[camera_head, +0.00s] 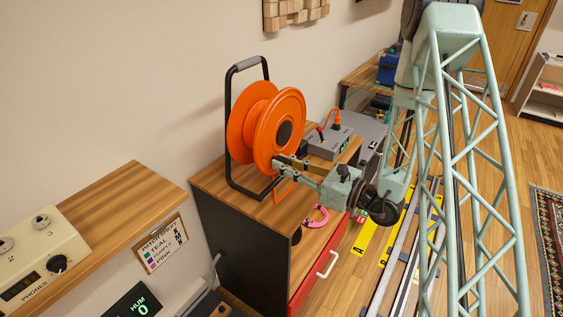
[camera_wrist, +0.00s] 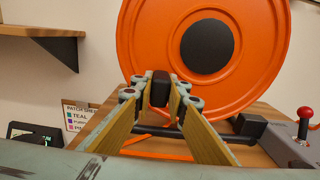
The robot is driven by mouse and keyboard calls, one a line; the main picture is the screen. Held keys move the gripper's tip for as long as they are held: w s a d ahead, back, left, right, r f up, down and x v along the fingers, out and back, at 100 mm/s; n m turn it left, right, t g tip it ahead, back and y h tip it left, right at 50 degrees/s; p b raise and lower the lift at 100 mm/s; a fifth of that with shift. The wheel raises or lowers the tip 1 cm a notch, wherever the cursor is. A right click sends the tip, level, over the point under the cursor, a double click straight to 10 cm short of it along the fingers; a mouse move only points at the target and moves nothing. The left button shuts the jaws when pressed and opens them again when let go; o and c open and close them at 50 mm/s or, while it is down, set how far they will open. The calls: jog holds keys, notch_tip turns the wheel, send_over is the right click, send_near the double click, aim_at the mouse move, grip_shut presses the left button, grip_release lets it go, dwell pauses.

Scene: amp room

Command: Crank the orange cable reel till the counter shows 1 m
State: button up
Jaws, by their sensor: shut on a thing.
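The orange cable reel (camera_head: 266,118) stands upright in a black frame with a grey handle on top of a wooden cabinet. Its near disc (camera_wrist: 262,75) fills the upper wrist view and has a black hub. My gripper (camera_head: 281,163) reaches the disc's lower edge from the right. Its two fingers are shut on the black crank knob (camera_wrist: 160,88), low and left of the hub in the wrist view. The fingers hide part of the crank. I cannot make out a metre counter in either view.
A grey box (camera_head: 328,142) with a red knob (camera_wrist: 305,112) stands right of the reel. A pink curved item (camera_head: 317,216) lies near the cabinet's front, above a red drawer front (camera_head: 318,277). A wooden shelf (camera_head: 110,215) juts out at left.

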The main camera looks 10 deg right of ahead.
jog(key=shift+w+d+f, duration=0.2)
jog(key=shift+w+d, duration=0.05)
jog(key=shift+w, duration=0.05)
jog(key=shift+w+d+f, duration=0.95)
jog(key=shift+w, duration=0.1)
jog(key=shift+w+d+f, duration=0.2)
jog(key=shift+w+d, duration=0.4)
jog(key=shift+w, duration=0.05)
jog(key=shift+w+d+f, duration=0.15)
jog(key=shift+w+d, duration=0.45)
